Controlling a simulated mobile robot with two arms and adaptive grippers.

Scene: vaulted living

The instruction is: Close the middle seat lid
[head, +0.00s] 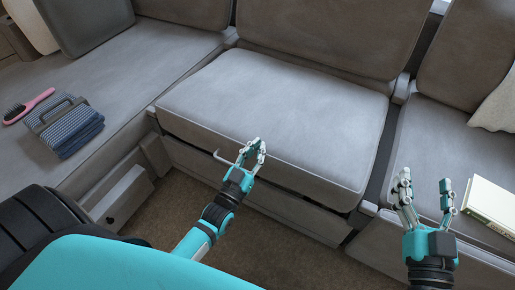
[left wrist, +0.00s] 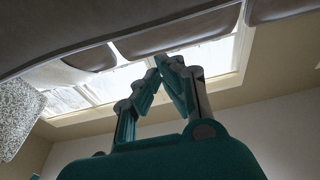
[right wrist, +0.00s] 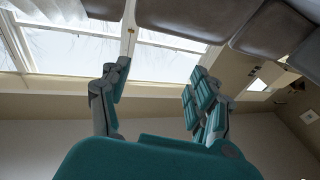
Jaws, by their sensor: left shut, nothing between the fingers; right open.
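The middle seat lid (head: 280,108) is a grey cushioned panel in the centre of the sofa in the head view. It looks nearly level, with a dark narrow gap along its front edge above the seat base (head: 190,161). A light handle or bar (head: 222,158) shows at its front edge. My left gripper (head: 256,143) is shut and empty at the front edge of the lid, beside the handle; I cannot tell whether it touches. My right gripper (head: 424,185) is open and empty, in front of the right seat. The wrist views show no lid clearly.
On the left seat lie a pink brush (head: 28,106) and a folded blue cloth (head: 74,132) with a grey handled item (head: 56,111). A pale book (head: 490,205) lies on the right seat. Brown carpet (head: 285,255) is clear in front.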

